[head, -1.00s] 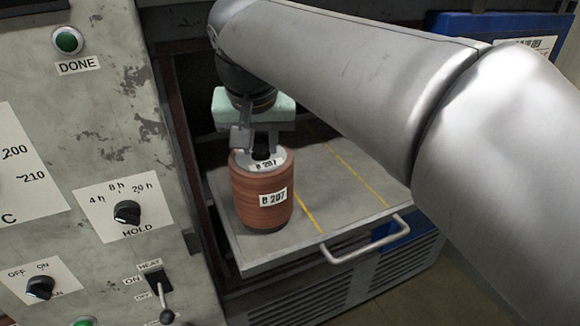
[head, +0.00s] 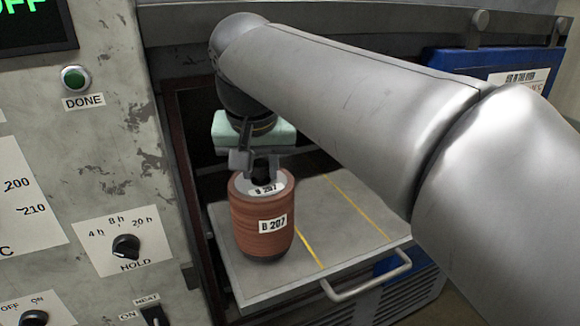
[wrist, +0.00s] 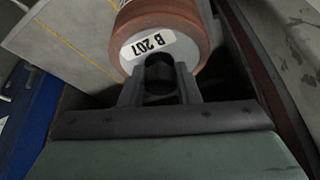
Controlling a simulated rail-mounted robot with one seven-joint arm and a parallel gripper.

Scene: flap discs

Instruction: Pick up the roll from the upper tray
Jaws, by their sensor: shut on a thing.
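The roll (head: 262,212) is a reddish-brown cylinder labelled B 207 on its side and pale top. It stands upright over the left part of the grey upper tray (head: 345,250), left of the yellow lines. My gripper (head: 265,173) comes down from above and is shut on the top centre of the roll. In the wrist view the roll (wrist: 168,18) shows beyond the fingers of my gripper (wrist: 160,78). Whether there is a gap between the roll's dark underside and the tray is hard to tell.
A scuffed control panel (head: 110,185) with knobs and a green button stands close on the left. The tray has a handle (head: 365,278) at its front. A blue box (head: 455,62) is at the back right. The tray's right part is bare.

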